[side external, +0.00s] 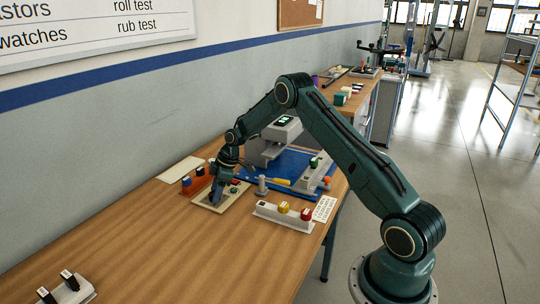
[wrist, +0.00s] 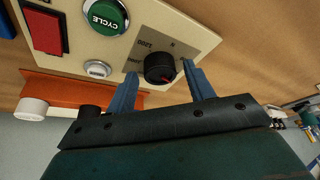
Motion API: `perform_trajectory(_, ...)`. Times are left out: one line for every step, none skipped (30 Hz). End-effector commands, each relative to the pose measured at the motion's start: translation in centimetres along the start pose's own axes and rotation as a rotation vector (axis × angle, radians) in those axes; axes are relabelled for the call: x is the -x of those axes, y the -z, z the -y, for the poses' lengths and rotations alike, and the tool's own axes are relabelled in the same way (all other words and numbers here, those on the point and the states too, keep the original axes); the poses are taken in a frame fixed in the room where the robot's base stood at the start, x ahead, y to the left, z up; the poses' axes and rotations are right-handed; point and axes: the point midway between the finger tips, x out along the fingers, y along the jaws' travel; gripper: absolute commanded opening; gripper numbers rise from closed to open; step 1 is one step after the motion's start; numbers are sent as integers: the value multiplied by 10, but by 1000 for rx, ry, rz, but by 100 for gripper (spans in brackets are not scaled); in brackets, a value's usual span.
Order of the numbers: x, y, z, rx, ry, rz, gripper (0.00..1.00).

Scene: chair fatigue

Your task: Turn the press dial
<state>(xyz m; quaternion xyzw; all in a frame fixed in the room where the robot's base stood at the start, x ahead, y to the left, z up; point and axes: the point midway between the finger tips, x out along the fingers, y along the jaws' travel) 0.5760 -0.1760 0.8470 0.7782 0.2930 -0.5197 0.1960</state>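The press dial (wrist: 160,68) is a round black knob with a red mark, on a grey label plate on the cream control panel (wrist: 205,22). The same panel (side external: 238,199) lies on the bench in the side view. My gripper (wrist: 162,72) is open, its two blue fingers on either side of the dial. In the side view my gripper (side external: 216,198) points down over the panel and hides the dial.
The panel also has a green CYCLE button (wrist: 105,14), a red switch (wrist: 43,31) and a small white button (wrist: 97,69). An orange holder (side external: 197,184) stands behind it. A white rack (side external: 284,216) is to its right. The front of the bench is mostly clear.

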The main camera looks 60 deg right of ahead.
Motion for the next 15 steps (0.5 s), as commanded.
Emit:
perform_trajectory(0,0,0,0,0,0,57)
perform_trajectory(0,0,0,0,0,0,57)
perform_trajectory(0,0,0,0,0,0,57)
perform_trajectory(0,0,0,0,0,0,57)
perform_trajectory(0,0,0,-1,0,0,57)
perform_trajectory(0,0,0,-1,0,0,57)
perform_trajectory(0,0,0,-1,0,0,57)
perform_trajectory(0,0,0,-1,0,0,57)
perform_trajectory(0,0,0,-1,0,0,57)
perform_trajectory(0,0,0,-1,0,0,57)
perform_trajectory(1,0,0,-1,0,0,57)
perform_trajectory(2,0,0,-1,0,0,57)
perform_trajectory(3,0,0,-1,-1,0,57)
perform_trajectory(4,0,0,-1,-1,0,57)
perform_trajectory(6,0,0,-1,-1,0,57)
